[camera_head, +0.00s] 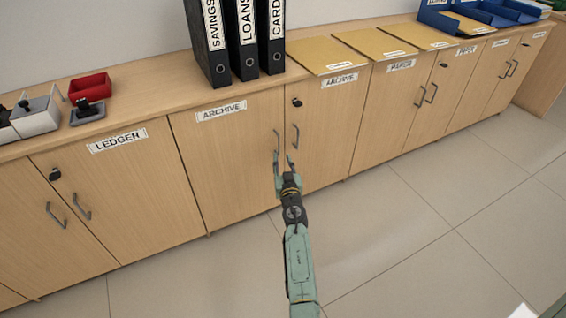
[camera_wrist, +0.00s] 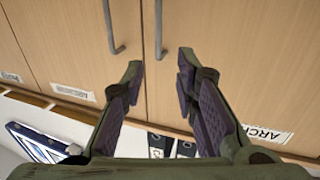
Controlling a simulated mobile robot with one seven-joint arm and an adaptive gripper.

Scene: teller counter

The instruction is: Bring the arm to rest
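My gripper (camera_head: 285,165) is in front of the archive cabinet in the head view, at the height of its two door handles. In the wrist view my gripper (camera_wrist: 158,75) has its two fingers spread apart with nothing between them. The left archive door (camera_head: 235,160) and right archive door (camera_head: 335,125) look closed. Their metal handles show in the wrist view, one on the left (camera_wrist: 113,30) and one on the right (camera_wrist: 159,30), beyond the fingertips. I cannot tell whether a fingertip touches a handle. My arm (camera_head: 300,260) reaches forward from the bottom of the head view.
Black binders (camera_head: 240,40), tan folders (camera_head: 325,55), a red box (camera_head: 90,88) and blue trays (camera_head: 450,20) stand on the counter top. A ledger cabinet (camera_head: 100,190) is on the left, and more cabinets run right. The tiled floor (camera_head: 400,235) is clear.

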